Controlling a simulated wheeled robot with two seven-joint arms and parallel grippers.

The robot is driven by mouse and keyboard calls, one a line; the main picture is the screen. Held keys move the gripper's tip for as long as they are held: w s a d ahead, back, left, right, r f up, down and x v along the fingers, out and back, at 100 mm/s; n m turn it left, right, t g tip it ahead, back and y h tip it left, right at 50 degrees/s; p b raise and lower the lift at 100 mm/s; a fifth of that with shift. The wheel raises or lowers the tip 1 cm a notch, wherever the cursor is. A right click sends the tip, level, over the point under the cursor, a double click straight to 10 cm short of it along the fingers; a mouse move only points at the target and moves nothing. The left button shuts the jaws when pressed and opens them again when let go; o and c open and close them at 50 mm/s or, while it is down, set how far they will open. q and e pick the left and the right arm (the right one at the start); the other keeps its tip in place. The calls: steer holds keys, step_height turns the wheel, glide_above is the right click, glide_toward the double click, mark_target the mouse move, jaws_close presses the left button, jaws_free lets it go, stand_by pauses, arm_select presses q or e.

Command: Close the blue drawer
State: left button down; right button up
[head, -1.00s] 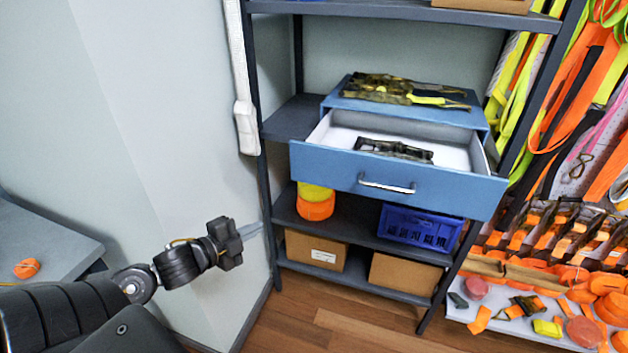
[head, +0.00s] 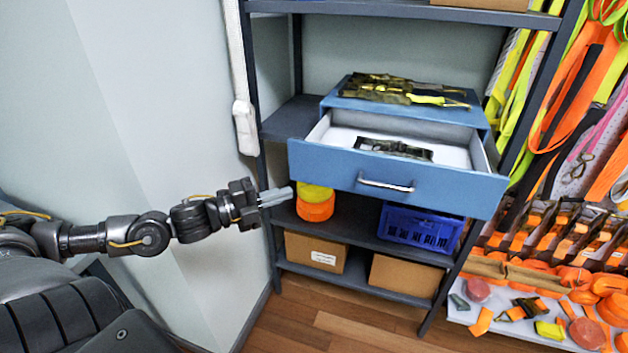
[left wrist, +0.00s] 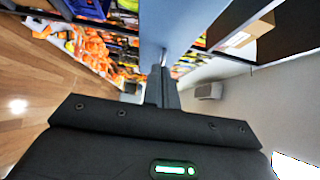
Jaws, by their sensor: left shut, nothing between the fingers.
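The blue drawer (head: 400,181) stands pulled out of its blue cabinet (head: 440,108) on a middle shelf, with a silver bar handle (head: 386,185) on its front. A dark camouflage strap item (head: 394,149) lies inside on the white bottom. My left gripper (head: 291,192) is shut and empty, just below and left of the drawer front's lower left corner; whether it touches cannot be told. In the left wrist view the shut fingers (left wrist: 161,80) point toward a blue panel (left wrist: 172,25), likely the drawer. My right gripper is not in view.
A grey shelf rack (head: 290,125) holds the cabinet. Yellow and orange rolls (head: 315,208), a blue crate (head: 420,228) and cardboard boxes (head: 315,252) sit below. Bright straps (head: 575,90) hang at right. Camouflage straps (head: 390,88) lie on the cabinet. The floor in front is clear.

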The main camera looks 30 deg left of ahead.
arm_select(q)
steer(key=w, duration=0.1)
steer(key=p, duration=0.3)
glide_toward(329, 173)
steer(key=x, duration=0.3)
steer(key=d+x, duration=0.1)
steer(key=x, duration=0.1)
steer(key=shift+s+r, duration=0.2)
steer(key=shift+s, duration=0.1)
steer(key=shift+w+a+f+p, duration=0.2)
steer(key=shift+w+p, duration=0.1)
steer(key=shift+w, duration=0.3)
steer(key=shift+w, duration=0.15)
